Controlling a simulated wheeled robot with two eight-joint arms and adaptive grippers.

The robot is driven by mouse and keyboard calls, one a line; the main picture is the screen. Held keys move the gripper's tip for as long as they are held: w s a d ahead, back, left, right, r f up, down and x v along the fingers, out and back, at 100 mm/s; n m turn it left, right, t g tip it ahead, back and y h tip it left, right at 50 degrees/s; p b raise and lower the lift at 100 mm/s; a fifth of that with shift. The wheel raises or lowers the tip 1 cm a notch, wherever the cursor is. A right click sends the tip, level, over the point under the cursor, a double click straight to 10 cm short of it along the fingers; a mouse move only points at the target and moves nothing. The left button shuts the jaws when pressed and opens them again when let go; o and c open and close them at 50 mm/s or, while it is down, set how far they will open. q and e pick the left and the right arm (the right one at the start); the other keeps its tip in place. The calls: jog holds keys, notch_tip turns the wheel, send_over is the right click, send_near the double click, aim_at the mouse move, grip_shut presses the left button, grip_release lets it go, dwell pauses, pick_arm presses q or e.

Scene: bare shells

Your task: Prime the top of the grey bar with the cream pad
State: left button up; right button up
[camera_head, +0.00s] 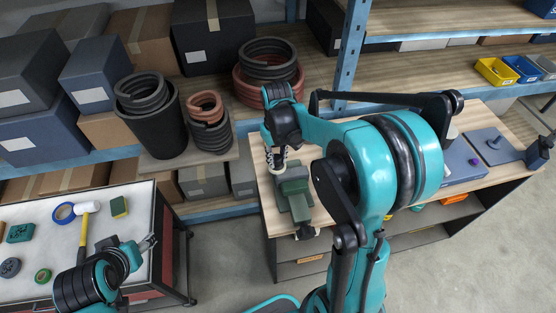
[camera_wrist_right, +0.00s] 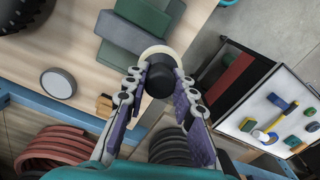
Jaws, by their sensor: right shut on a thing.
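My right gripper (camera_head: 277,163) is over the workbench, beside a green vise (camera_head: 293,186). In the right wrist view its fingers (camera_wrist_right: 160,82) are shut on the black knob of the cream pad (camera_wrist_right: 151,51). The pad's cream rim shows past the knob, close to the green vise blocks (camera_wrist_right: 148,22). I cannot tell whether the pad touches anything.
The tool table (camera_head: 35,195) holds a mallet (camera_head: 86,215), a blue tape roll (camera_head: 63,213) and a sponge (camera_head: 119,207). Shelves behind hold boxes and coiled hoses (camera_head: 268,62). A grey disc (camera_wrist_right: 58,83) lies on the bench near the vise. Blue-grey plates (camera_head: 493,145) lie at the bench's right.

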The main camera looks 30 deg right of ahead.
aim_at(276, 157)
jog(key=shift+w+a+r+p, duration=0.15)
jog(key=shift+r+p, duration=0.1)
jog(key=shift+r, duration=0.25)
jog(key=shift+s+a+r+p, duration=0.1)
jog(key=shift+r+p, duration=0.1)
jog(key=shift+r, duration=0.25)
jog(key=shift+d+r+p, duration=0.15)
jog(key=shift+r+p, duration=0.45)
jog(key=shift+r, duration=0.3)
